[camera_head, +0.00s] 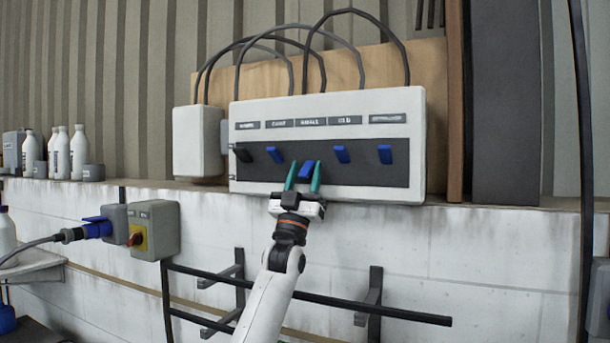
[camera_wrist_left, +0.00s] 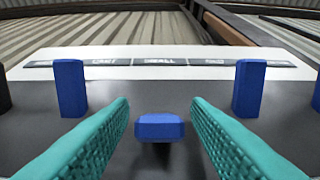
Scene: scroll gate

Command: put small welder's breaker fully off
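The breaker box (camera_head: 415,150) is on the wall, with a dark panel, a row of levers and a label above each. The small welder's breaker (camera_head: 306,171), a blue lever under the middle label, sits lower than its neighbours. In the left wrist view the label reads "SMALL" and the lever (camera_wrist_left: 159,127) shows as a short blue block. My left gripper (camera_head: 303,175) is open, its teal fingers on either side of this lever; in the left wrist view (camera_wrist_left: 160,125) gaps show on both sides. My right gripper is not in view.
Neighbouring blue levers (camera_head: 274,154) (camera_head: 340,154) stand close on each side, with another blue lever (camera_head: 385,154) farther right and a black lever (camera_head: 242,153) at far left. Cables (camera_head: 350,12) loop above the box. A grey switch box (camera_head: 154,229) and a rail (camera_head: 375,308) are below.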

